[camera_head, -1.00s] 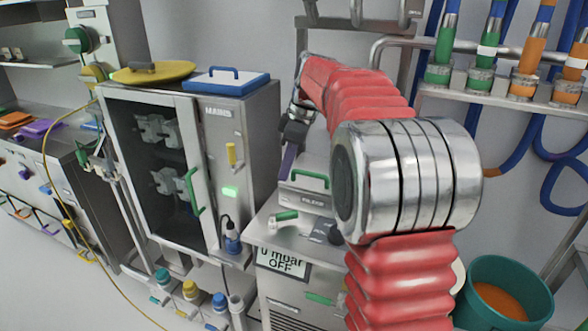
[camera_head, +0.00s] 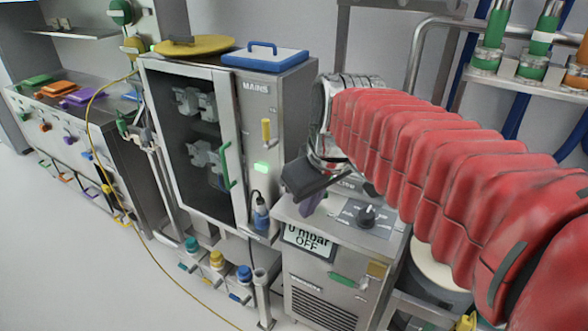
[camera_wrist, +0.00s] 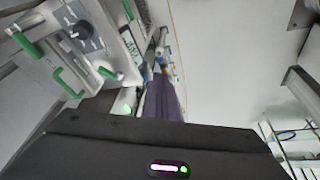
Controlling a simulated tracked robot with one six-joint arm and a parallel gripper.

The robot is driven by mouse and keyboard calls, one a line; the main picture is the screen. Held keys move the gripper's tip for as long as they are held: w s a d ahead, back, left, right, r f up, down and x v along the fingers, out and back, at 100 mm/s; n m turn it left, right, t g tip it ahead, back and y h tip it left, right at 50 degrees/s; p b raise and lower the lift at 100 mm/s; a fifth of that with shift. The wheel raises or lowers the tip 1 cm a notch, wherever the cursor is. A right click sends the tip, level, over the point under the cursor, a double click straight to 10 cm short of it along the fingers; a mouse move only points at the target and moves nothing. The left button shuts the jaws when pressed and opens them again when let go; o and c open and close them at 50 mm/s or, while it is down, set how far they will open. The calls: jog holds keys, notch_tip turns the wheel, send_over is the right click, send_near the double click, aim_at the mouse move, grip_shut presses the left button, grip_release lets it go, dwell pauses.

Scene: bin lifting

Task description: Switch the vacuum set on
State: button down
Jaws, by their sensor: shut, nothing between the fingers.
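The vacuum set (camera_head: 325,277) is a grey metal box, right of the steel cabinet in the head view. Its display (camera_head: 309,240) reads "0 mbar OFF". A black rotary knob (camera_head: 367,215) sits on its sloped top panel; the knob also shows at the upper left of the wrist view (camera_wrist: 82,30). My gripper (camera_head: 311,203) is above the set's left top edge, left of the knob and apart from it. Its purple fingers (camera_wrist: 163,100) are together and empty. My wrist and red-sleeved arm hide the back of the set's top.
The steel cabinet (camera_head: 280,112) marked MAINS stands close on the left, with a green light (camera_head: 262,168) and a yellow lever (camera_head: 266,131). A yellow hose (camera_head: 140,236) runs along the floor. Pipes and blue hoses are at the right.

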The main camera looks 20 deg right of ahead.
jog(key=s+a+f+m+t, duration=0.1)
jog(key=s+a+f+m, duration=0.1)
jog(key=s+f, duration=0.4)
jog(key=s+m, duration=0.1)
jog(key=s, duration=0.3)
jog(key=shift+a+m+t, duration=0.2)
jog(key=shift+m+t, duration=0.1)
jog(key=shift+a, duration=0.1)
